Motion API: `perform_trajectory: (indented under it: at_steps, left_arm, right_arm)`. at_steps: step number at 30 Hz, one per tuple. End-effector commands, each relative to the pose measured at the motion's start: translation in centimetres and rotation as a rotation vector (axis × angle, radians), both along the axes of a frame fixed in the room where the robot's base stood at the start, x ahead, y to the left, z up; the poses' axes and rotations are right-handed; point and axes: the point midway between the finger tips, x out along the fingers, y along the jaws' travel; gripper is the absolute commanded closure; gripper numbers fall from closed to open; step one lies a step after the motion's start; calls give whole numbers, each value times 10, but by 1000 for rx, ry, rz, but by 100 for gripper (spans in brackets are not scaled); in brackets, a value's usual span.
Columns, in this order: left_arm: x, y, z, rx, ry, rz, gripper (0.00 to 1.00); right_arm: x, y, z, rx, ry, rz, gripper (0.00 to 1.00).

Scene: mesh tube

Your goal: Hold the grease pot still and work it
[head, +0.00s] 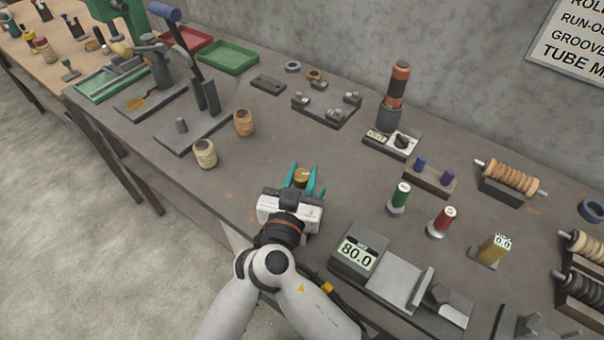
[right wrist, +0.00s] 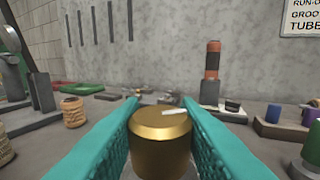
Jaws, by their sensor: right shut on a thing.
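The grease pot (right wrist: 160,136) is a small brass-coloured cylinder with a pale mark on its flat top. In the head view the pot (head: 302,176) stands near the front middle of the bench, mostly hidden by my right gripper. My right gripper (head: 304,182) has teal fingers, one on each side of the pot, and is shut on it. In the right wrist view the gripper's (right wrist: 160,140) fingers flank the pot, which looks upright. The pot's lower part is hidden in both views. My left gripper is not in view.
Two tan ribbed cups (head: 204,153) (head: 244,122) stand left of the pot. A scale-like device reading 80.0 (head: 358,256) is to the right, near coloured gauges (head: 400,195). A lever press (head: 205,100) stands at left.

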Motion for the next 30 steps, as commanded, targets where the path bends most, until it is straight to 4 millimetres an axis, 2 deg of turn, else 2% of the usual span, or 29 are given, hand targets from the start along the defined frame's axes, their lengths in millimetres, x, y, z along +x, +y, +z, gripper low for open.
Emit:
perform_trajectory:
  at_steps: [11,12,15,16,25,30]
  left_arm:
    - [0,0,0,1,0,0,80]
    - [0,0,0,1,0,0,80]
    - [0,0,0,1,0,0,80]
    - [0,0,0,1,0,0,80]
    - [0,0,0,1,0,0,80]
    - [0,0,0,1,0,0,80]
  right_arm:
    - [0,0,0,0,-1,-48,93]
    - [0,0,0,0,-1,-48,67]
    - [0,0,0,0,-1,-47,51]
    - [0,0,0,0,-1,-47,48]
    - [-2,1,0,0,-1,-46,48]
    - [-21,7,-1,0,2,-45,48]
